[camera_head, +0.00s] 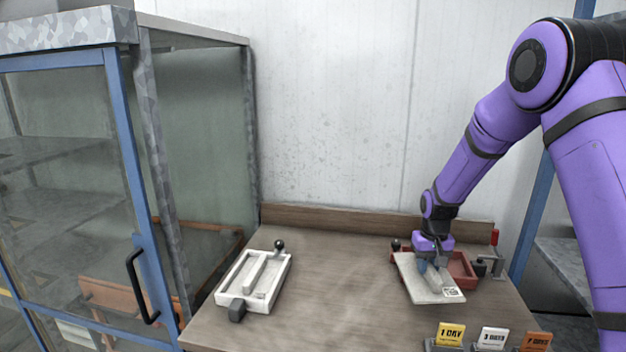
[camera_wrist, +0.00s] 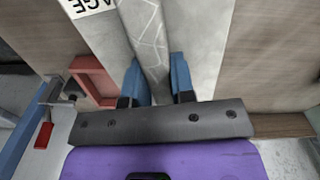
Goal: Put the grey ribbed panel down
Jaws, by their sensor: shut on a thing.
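The grey ribbed panel (camera_head: 416,288) is a flat light plate with a raised rib along its middle and a printed label at its near right corner. My gripper (camera_head: 428,268) is above it, with its blue fingers shut on the rib. In the wrist view, the fingers (camera_wrist: 158,72) stand one on each side of the pale rib (camera_wrist: 146,35), and the panel's flat surface (camera_wrist: 204,50) spreads to both sides. The panel covers part of a red tray-like fixture (camera_head: 461,268). I cannot tell whether the panel touches the fixture or the bench.
A white fixture (camera_head: 227,291) with a black knob sits on the bench (camera_head: 335,290) at left. The bench middle is clear. Yellow, white and orange cards (camera_head: 450,334) stand at the front right. A glass-doored cabinet (camera_head: 70,170) is at left; a wall is behind.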

